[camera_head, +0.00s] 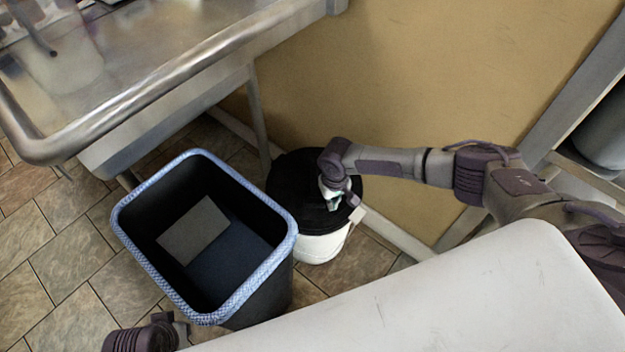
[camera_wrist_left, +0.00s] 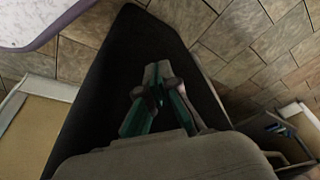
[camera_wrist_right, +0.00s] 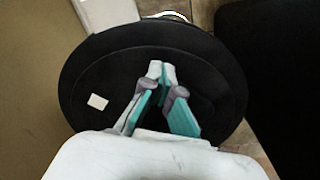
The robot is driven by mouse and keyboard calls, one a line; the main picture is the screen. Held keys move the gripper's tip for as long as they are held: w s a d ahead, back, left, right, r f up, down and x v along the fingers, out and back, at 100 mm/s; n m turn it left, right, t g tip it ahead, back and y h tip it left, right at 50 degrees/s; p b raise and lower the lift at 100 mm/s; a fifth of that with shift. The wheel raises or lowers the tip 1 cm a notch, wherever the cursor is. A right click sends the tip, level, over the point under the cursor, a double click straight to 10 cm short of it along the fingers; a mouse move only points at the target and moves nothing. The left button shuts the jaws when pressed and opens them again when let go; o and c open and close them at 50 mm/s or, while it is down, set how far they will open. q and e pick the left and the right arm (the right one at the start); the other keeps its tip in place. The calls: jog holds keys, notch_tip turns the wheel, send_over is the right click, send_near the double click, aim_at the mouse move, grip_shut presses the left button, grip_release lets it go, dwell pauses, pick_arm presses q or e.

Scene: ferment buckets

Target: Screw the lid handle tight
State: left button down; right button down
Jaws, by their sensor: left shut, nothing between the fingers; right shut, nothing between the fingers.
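A white bucket (camera_head: 322,245) with a black lid (camera_head: 287,190) stands on the floor by the wall. My right gripper (camera_head: 334,204) is over the lid, fingers pointing down. In the right wrist view the black lid (camera_wrist_right: 215,75) fills the middle, with a small white label (camera_wrist_right: 97,102) on it. My right gripper (camera_wrist_right: 161,66) is shut and empty above the lid's middle. I cannot make out the lid handle; the gripper may hide it. My left gripper (camera_wrist_left: 157,70) is shut and empty in the left wrist view, with a dark surface behind it.
A black bin (camera_head: 265,300) with a blue-patterned rim stands left of the bucket, close to it. A steel sink counter (camera_head: 150,85) is at upper left. The tan wall (camera_head: 400,70) is behind the bucket. Tiled floor (camera_head: 60,240) is free at far left.

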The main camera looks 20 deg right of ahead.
pick_arm(q)
jog(key=shift+w+r, duration=0.1)
jog(key=shift+r, duration=0.1)
pick_arm(e)
jog(key=shift+a, duration=0.35)
jog(key=shift+a+p, duration=0.2)
jog(key=shift+p, duration=0.1)
pick_arm(q)
jog(key=shift+x, duration=1.35)
jog(key=shift+s+d, duration=0.1)
jog(key=shift+s, duration=0.1)
pick_arm(e)
jog(key=shift+s+a, duration=0.1)
jog(key=shift+a, duration=0.05)
